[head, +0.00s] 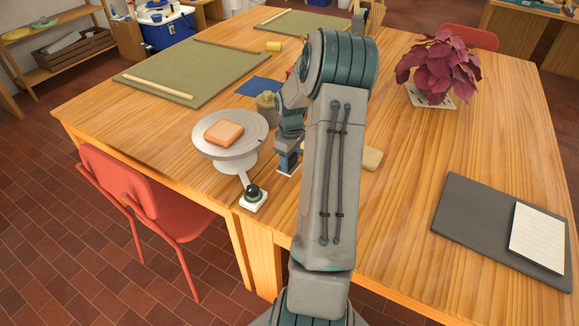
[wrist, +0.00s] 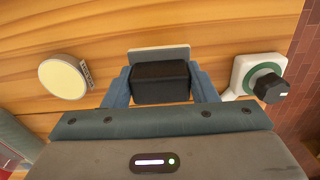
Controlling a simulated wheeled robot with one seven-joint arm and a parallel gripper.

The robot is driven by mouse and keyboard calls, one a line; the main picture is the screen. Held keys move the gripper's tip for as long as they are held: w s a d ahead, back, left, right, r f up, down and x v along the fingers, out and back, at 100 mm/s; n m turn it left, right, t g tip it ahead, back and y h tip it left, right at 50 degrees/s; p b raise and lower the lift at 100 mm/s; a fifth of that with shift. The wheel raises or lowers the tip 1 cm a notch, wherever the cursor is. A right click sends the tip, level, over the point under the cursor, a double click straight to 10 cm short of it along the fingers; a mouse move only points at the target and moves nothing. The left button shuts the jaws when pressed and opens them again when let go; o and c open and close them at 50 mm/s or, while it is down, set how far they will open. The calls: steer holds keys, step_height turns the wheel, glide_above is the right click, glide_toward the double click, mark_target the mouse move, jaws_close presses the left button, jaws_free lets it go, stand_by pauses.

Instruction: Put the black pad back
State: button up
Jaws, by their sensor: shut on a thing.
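My gripper (wrist: 160,88) is shut on the black pad (wrist: 161,78), a small dark block between its two blue fingers in the wrist view. A pale grey plate edge (wrist: 158,53) shows just beyond the pad; I cannot tell whether the pad touches it. In the head view my gripper (head: 289,163) is low over the table, right of the grey wheel (head: 235,158). A pale plate (head: 282,172) shows at its fingertips there. The pad is hidden or too small to tell in that view.
An orange clay block (head: 224,132) sits on the wheel. A white box with a black knob (head: 253,196) stands at the table's front edge, close to my gripper. A jar (head: 266,107) stands behind.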

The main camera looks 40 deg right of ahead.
mark_target(290, 167)
steer(key=shift+f+p, duration=0.3)
steer(key=shift+f, duration=1.45)
steer(key=shift+f, duration=0.1)
steer(key=shift+f, duration=0.15)
steer(key=o, duration=0.9)
steer(key=shift+o, duration=0.2)
